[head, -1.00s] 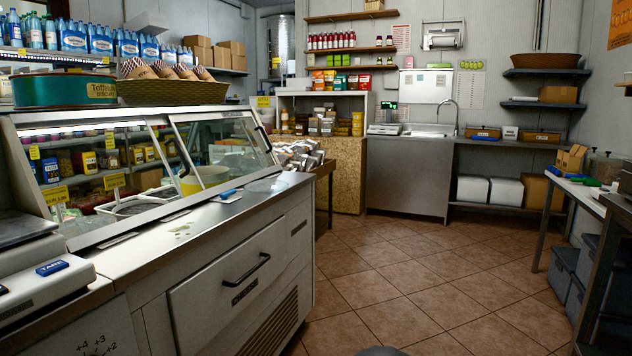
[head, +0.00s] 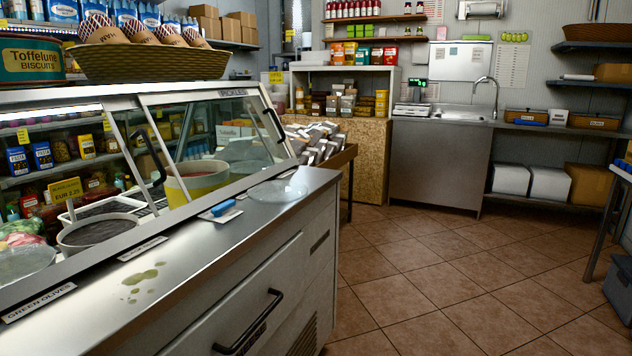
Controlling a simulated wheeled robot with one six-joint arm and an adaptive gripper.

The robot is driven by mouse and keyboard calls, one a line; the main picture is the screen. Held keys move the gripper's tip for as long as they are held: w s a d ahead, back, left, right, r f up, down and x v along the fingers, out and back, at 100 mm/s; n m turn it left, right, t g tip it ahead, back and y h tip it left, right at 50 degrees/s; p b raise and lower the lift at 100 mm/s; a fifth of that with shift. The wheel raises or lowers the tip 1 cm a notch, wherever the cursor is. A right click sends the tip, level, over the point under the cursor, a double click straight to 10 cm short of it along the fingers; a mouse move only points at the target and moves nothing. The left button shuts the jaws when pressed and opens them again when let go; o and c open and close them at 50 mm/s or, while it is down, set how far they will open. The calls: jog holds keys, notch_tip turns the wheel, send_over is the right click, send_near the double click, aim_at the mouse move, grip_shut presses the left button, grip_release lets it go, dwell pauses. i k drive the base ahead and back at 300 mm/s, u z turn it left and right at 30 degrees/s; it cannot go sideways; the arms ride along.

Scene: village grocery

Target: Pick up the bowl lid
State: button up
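A clear, round, flat lid (head: 277,190), which looks like the bowl lid, lies on the steel counter top (head: 215,250) near its far end, close to the glass of the deli case. Inside the case stand a yellow tub (head: 197,180) and a dark-filled round bowl (head: 102,230). A clear round cover or bowl (head: 24,262) also shows behind the glass at the far left; I cannot tell which it is. My gripper is not in view.
A blue item on a white card (head: 222,208) lies left of the lid. Greenish spilled spots (head: 143,278) mark the counter. A black drawer handle (head: 250,325) juts from the counter front. Tiled floor (head: 430,260) is open to the right.

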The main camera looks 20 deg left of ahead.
aim_at(271, 192)
jog(key=u, duration=0.15)
jog(key=i, duration=0.9)
jog(key=u, duration=0.45)
